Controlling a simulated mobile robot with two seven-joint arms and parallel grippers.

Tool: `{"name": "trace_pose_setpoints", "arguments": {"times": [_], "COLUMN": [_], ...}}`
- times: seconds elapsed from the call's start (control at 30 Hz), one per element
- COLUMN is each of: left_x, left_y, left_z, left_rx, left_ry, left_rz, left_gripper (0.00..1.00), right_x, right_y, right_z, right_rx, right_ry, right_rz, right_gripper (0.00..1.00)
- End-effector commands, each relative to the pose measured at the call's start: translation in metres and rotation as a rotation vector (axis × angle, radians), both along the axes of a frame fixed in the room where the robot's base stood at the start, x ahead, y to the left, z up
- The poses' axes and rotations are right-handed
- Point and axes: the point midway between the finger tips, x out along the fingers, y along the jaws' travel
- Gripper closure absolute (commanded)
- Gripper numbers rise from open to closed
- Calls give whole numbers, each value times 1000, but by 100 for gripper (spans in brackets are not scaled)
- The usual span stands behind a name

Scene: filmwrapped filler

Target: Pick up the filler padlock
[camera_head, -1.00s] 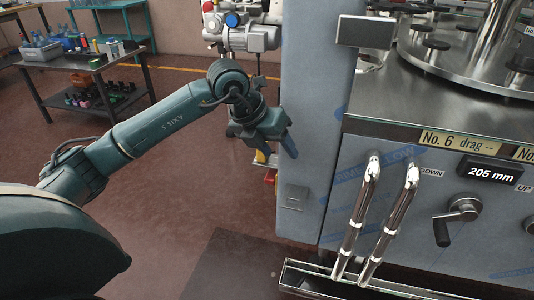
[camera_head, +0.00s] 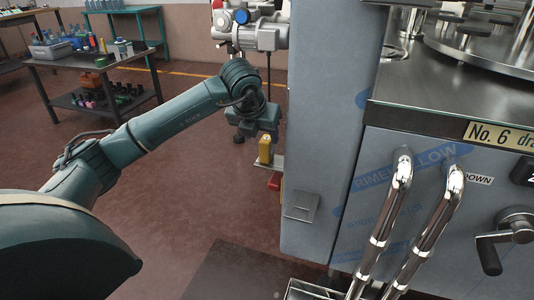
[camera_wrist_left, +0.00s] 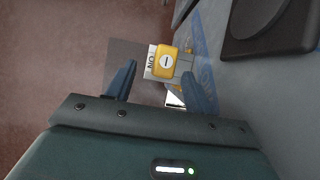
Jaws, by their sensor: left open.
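A yellow padlock (camera_head: 265,149) stands out at the left side of the grey machine cabinet, by a small pale plate. In the left wrist view the yellow padlock (camera_wrist_left: 166,61) has a round white keyhole face, with a white label reading "NO" beside it. My left gripper (camera_head: 256,130) is open just above the padlock in the head view. In the left wrist view my left gripper (camera_wrist_left: 159,76) has one finger on each side of the padlock, which shows between and beyond the fingertips. I see no contact. The shackle is not clearly visible. My right gripper is not in view.
The grey cabinet wall (camera_head: 335,120) stands close to the right of my left gripper. Two chrome pipes (camera_head: 385,215) rise in front of the machine. A red part (camera_head: 274,183) sits just below the padlock.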

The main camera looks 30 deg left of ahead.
Motion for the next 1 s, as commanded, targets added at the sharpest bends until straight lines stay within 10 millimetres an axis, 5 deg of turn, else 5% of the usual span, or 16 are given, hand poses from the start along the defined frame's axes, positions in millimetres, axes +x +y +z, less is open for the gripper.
{"name": "trace_pose_setpoints", "arguments": {"times": [0.57,0.87,1.0], "left_x": [34,37,37], "left_y": [2,2,2], "left_z": [-56,-59,-58], "left_rx": [-1,0,0], "left_ry": [1,-1,-1], "left_rz": [-1,-2,-2], "left_gripper": [47,47,59], "right_x": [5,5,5], "right_y": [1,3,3], "right_z": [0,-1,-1], "right_rx": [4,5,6], "right_ry": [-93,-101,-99], "right_rz": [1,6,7], "right_gripper": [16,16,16]}}
